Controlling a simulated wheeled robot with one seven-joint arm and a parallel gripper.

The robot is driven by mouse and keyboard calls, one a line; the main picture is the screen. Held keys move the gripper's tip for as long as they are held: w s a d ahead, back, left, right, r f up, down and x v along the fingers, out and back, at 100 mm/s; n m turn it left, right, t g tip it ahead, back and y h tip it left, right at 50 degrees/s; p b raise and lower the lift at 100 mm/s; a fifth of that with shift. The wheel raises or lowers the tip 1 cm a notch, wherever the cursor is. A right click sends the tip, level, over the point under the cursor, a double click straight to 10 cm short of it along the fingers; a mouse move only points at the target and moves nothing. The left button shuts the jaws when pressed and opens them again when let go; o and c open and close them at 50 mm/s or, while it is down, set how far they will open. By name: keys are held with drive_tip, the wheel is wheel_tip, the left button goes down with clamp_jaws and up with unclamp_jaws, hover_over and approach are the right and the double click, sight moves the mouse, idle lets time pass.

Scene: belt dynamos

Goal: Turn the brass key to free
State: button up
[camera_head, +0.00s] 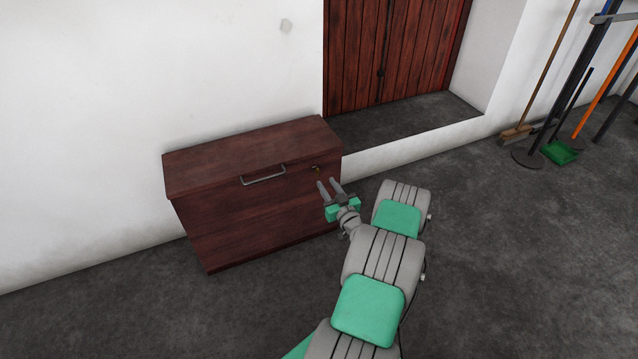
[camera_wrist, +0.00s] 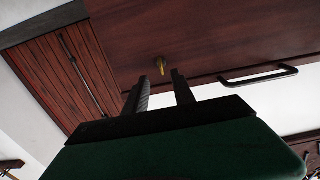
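The small brass key (camera_head: 317,168) sits in the front of the dark red wooden cabinet (camera_head: 215,225), near its upper right corner, to the right of the handle. In the wrist view the key (camera_wrist: 161,65) shows just beyond my fingertips, roughly between them. My gripper (camera_head: 329,185) is open and empty, close in front of the key and apart from it. The wrist view also shows the two spread fingers of my gripper (camera_wrist: 160,80). The exact angle of the key is too small to tell.
A grey bar handle (camera_head: 263,176) sticks out from the cabinet front, left of the key. The cabinet stands against a white wall (camera_head: 90,120). A red wooden door (camera_head: 385,50) is in a recess behind. Brooms and a green dustpan (camera_head: 559,152) stand at the right.

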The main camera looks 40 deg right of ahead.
sight(319, 173)
drive_tip(key=b+x, duration=0.1)
drive_tip(key=x, duration=0.5)
drive_tip(key=shift+w, duration=0.4)
drive_tip(key=shift+r, duration=0.1)
drive_tip(key=shift+c, duration=0.2)
clamp_jaws()
